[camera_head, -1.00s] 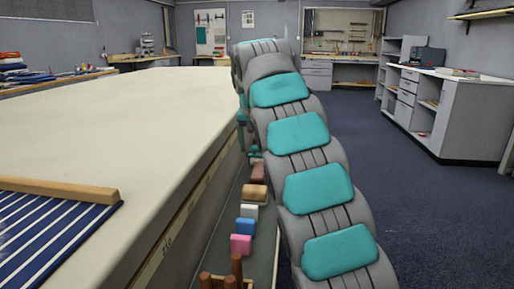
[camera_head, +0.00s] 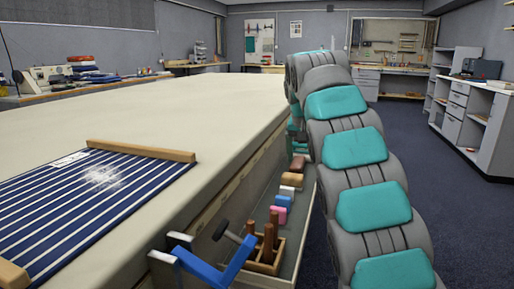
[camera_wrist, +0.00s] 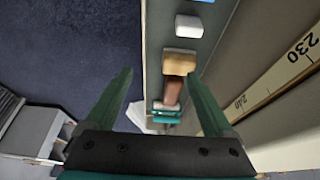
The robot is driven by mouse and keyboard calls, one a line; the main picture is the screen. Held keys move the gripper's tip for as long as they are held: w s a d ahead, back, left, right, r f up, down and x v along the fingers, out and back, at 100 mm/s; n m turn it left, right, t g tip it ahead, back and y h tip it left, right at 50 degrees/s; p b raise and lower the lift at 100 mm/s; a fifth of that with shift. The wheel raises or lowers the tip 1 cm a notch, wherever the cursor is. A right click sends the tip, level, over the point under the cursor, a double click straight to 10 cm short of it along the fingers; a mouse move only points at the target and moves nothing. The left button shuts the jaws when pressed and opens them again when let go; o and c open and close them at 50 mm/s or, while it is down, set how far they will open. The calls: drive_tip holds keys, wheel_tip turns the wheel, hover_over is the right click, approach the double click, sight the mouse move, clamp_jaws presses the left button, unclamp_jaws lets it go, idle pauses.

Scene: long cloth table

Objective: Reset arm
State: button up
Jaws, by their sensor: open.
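My arm (camera_head: 362,190), grey with teal pads, reaches forward along the right side of the long cloth table (camera_head: 225,125) in the head view. Its far end is hidden behind its own links there. In the wrist view my gripper (camera_wrist: 160,80) shows two green fingers spread wide apart. It is open, with nothing held between the fingers. It is above a narrow side shelf (camera_wrist: 155,40) along the table's edge. A tan block (camera_wrist: 180,63) and a brown-red piece (camera_wrist: 172,93) show beyond and between the fingers; I cannot tell the gap to them.
A blue striped cloth (camera_head: 70,210) lies on the table between wooden bars. The floor (camera_head: 420,150) to the right is clear.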

drive_tip(key=s+f+n+g, duration=0.1)
drive_tip(key=s+f, duration=0.6)
drive_tip(key=s, duration=0.9)
drive_tip(key=s+d+f+n+g+y, duration=0.1)
drive_tip(key=s+f+g, duration=0.2)
drive_tip(key=s, duration=1.4)
drive_tip(key=s+f+n+g, duration=0.1)
drive_tip(key=s+f+g, duration=0.1)
drive_tip(key=s+f, duration=1)
drive_tip(key=s, duration=0.4)
drive_tip(key=shift+s+d, duration=0.35)
drive_tip(key=shift+s, duration=0.05)
drive_tip(key=shift+f, duration=0.1)
